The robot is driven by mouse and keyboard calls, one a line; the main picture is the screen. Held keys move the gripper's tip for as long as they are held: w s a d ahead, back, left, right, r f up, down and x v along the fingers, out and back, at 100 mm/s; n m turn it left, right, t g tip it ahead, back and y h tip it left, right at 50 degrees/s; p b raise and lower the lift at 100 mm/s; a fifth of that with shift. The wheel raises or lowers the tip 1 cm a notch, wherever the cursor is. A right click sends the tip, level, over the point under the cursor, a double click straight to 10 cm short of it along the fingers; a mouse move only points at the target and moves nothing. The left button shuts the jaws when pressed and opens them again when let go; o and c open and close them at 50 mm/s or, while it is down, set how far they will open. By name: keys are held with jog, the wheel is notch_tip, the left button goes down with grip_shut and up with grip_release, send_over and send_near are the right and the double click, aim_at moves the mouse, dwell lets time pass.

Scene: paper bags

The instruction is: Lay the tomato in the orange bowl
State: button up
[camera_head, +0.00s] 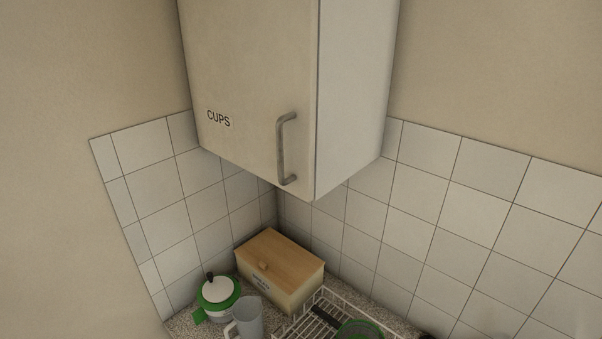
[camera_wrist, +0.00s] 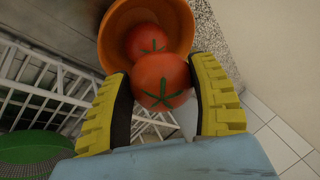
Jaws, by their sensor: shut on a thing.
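In the wrist view my gripper (camera_wrist: 162,92) is shut on a red tomato (camera_wrist: 172,72) with a green star-shaped calyx. The tomato sits between the two yellow ridged fingers. The orange bowl (camera_wrist: 183,25) is beyond the fingertips, at the top of the view. A second tomato (camera_wrist: 147,40) lies inside the bowl, partly hidden by the held one. The held tomato overlaps the bowl's near rim in the picture; I cannot tell whether they touch. The head view does not show my gripper, the bowl or the tomatoes.
A white wire dish rack (camera_head: 300,325) with a green item (camera_head: 360,331) stands on the speckled counter. A wooden-lidded box (camera_head: 280,268), a white and green pot (camera_head: 217,295) and a grey jug (camera_head: 245,317) are nearby. A wall cabinet marked CUPS (camera_head: 250,80) hangs above, shut.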

jog(key=o, duration=1.3)
jog(key=v, duration=1.2)
jog(key=shift+w, duration=0.15)
